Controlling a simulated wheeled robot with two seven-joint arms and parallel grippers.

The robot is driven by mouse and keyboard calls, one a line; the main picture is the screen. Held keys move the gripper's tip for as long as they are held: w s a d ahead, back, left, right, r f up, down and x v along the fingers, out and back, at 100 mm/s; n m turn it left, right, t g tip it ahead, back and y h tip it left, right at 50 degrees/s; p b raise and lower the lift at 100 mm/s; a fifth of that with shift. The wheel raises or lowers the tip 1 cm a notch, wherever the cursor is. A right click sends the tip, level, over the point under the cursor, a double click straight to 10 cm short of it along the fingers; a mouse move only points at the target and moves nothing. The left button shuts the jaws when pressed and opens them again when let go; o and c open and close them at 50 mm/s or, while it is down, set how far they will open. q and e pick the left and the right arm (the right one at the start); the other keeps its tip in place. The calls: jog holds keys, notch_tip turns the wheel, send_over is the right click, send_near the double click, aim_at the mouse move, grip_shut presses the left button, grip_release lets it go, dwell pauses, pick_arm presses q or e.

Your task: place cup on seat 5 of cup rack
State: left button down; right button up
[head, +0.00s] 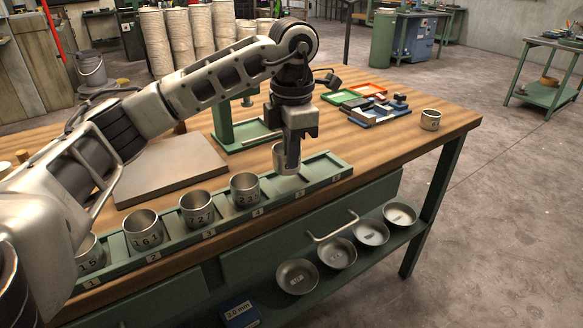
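The green cup rack (232,212) runs along the front of the wooden table, with numbered seats. Metal cups stand in seat 1 (88,254), seat 2 (144,231), seat 3 (196,211) and seat 4 (244,188). My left gripper (289,152) points down over seat 5 (290,184), with a finger against a metal cup (279,160). It looks shut on this cup, which is upright over seat 5. The cup seems slightly above the seat; contact is unclear. Seat 6 (322,169) is empty. Another metal cup (430,120) stands at the table's right end. My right gripper is not in view.
Behind the rack are a grey board (172,168), a green stand (224,128) and coloured trays with blocks (378,112). Several shallow bowls (337,253) lie on the lower shelf, near a blue box (240,313).

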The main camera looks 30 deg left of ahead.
aim_at(291, 171)
pick_arm(q)
jog(key=f, duration=0.3)
jog(key=shift+w+a+f, duration=0.15)
jog(key=shift+w+a, duration=0.1)
jog(key=shift+w, duration=0.1)
jog(key=shift+f, duration=0.4)
jog(key=shift+f, duration=0.1)
jog(key=shift+f, duration=0.15)
jog(key=c, duration=1.6)
grip_release()
